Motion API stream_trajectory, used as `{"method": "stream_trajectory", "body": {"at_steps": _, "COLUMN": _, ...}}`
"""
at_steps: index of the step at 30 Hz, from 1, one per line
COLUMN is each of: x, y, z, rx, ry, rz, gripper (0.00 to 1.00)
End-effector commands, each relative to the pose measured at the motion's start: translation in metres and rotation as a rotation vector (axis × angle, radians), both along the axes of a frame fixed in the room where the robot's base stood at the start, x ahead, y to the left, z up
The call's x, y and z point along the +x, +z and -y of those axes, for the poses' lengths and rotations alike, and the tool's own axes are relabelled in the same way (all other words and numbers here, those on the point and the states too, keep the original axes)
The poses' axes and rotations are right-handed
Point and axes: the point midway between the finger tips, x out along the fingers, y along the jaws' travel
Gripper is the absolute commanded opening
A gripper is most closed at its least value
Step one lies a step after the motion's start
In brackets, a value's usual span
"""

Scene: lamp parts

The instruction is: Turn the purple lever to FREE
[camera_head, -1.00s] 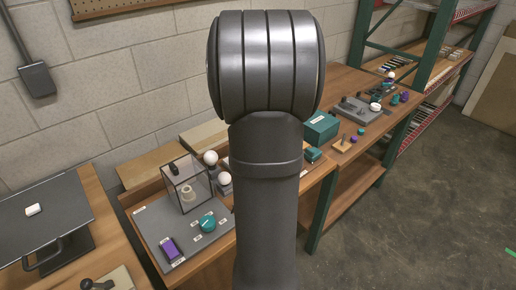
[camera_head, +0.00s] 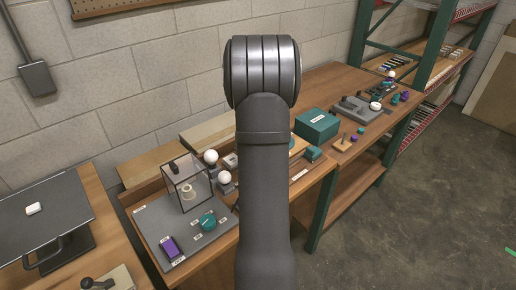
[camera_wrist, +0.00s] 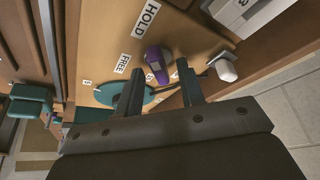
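The purple lever (camera_wrist: 157,62) shows in the wrist view, close to the white HOLD label (camera_wrist: 146,18) and the FREE label (camera_wrist: 123,63). I cannot tell exactly which label it points at. My gripper (camera_wrist: 160,70) is open, its two dark fingers apart. The lever shows between and just beyond the fingertips; I cannot tell whether they touch it. A teal disc (camera_wrist: 108,93) lies partly behind the left finger. In the head view my arm hides the gripper, and I cannot make out the lever there.
In the wrist view a white-tipped handle (camera_wrist: 225,70) is right of the fingers and a teal block (camera_wrist: 28,105) at the left. In the head view a teal box (camera_head: 316,126) and a clear case (camera_head: 186,183) stand on the benches.

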Motion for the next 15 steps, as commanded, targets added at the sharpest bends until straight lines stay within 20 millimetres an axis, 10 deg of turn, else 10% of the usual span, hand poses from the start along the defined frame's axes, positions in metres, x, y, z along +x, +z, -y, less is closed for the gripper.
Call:
{"method": "stream_trajectory", "body": {"at_steps": 5, "x": 0.0001, "y": 0.0001, "z": 0.0000, "rx": 0.000, "ry": 0.000, "rz": 0.000, "gripper": 0.35}}
{"method": "stream_trajectory", "body": {"at_steps": 10, "x": 0.0001, "y": 0.0001, "z": 0.0001, "rx": 0.000, "ry": 0.000, "rz": 0.000, "gripper": 0.02}}
{"method": "stream_trajectory", "body": {"at_steps": 15, "x": 0.0000, "y": 0.0002, "z": 0.0001, "rx": 0.000, "ry": 0.001, "rz": 0.000, "gripper": 0.00}}
